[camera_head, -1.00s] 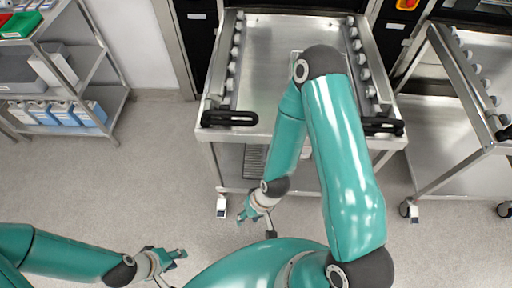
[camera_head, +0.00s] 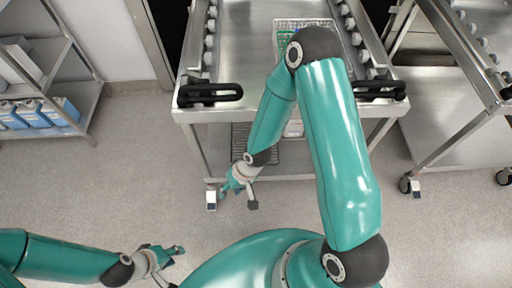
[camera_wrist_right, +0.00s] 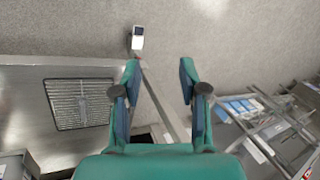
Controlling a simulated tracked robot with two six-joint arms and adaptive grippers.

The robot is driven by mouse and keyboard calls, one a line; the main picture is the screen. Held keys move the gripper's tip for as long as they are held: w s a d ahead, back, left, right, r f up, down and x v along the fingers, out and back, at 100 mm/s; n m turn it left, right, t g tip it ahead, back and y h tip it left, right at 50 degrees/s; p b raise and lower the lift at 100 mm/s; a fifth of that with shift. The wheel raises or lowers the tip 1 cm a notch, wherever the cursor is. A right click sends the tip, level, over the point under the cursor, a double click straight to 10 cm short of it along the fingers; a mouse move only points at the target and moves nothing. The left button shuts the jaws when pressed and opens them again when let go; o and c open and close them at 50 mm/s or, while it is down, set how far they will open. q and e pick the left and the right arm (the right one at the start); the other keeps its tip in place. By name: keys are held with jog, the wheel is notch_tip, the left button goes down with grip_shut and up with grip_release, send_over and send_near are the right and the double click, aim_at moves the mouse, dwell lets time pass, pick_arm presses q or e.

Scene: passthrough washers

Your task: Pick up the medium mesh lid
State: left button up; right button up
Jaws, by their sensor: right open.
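A flat rectangular wire mesh, which looks like the mesh lid (camera_head: 241,142), lies on the lower shelf of the middle cart, partly hidden by my right arm. It also shows whole in the right wrist view (camera_wrist_right: 80,103), left of the fingers. I cannot tell its size class. My left gripper (camera_head: 170,264) is open and empty over the floor at the lower left.
The cart's top (camera_head: 245,65) carries a wire basket (camera_head: 303,22) with green content, and black handles (camera_head: 210,93) stick out in front. A white object (camera_head: 293,128) sits on the lower shelf. A second cart (camera_head: 440,105) stands right, a shelf rack (camera_head: 70,100) left. Front floor is clear.

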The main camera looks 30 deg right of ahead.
jog(key=w+d+f+h+b, duration=0.1)
jog(key=w+d+f+b, duration=0.3)
jog(key=w+f+b, duration=0.45)
jog(key=w+d+f+m+t+h+b, duration=0.25)
jog(key=w+d+f+b, duration=0.4)
jog(key=d+b, duration=0.5)
jog(key=w+d+f+m+t+h+b, duration=0.2)
jog(key=w+d+f+h+b, duration=0.4)
jog(key=b, duration=0.8)
jog(key=shift+n+y, duration=0.25)
jog(key=shift+y, duration=0.6)
jog(key=w+d+f, duration=0.1)
jog(key=w+f, duration=0.1)
jog(key=w+d+f+b, duration=0.1)
jog(key=w+d+f, duration=0.1)
jog(key=f, duration=0.1)
jog(key=w+d+f, duration=0.2)
jog(key=shift+d+f+b, duration=0.1)
jog(key=shift+f+b, duration=0.15)
jog(key=shift+b, duration=0.05)
jog(key=shift+b+x, duration=0.55)
jog(key=shift+x, duration=2)
pick_arm(q)
notch_tip(320, 180, down, 40)
jog(key=shift+r, duration=0.1)
pick_arm(e)
jog(key=shift+c, duration=0.2)
grip_shut()
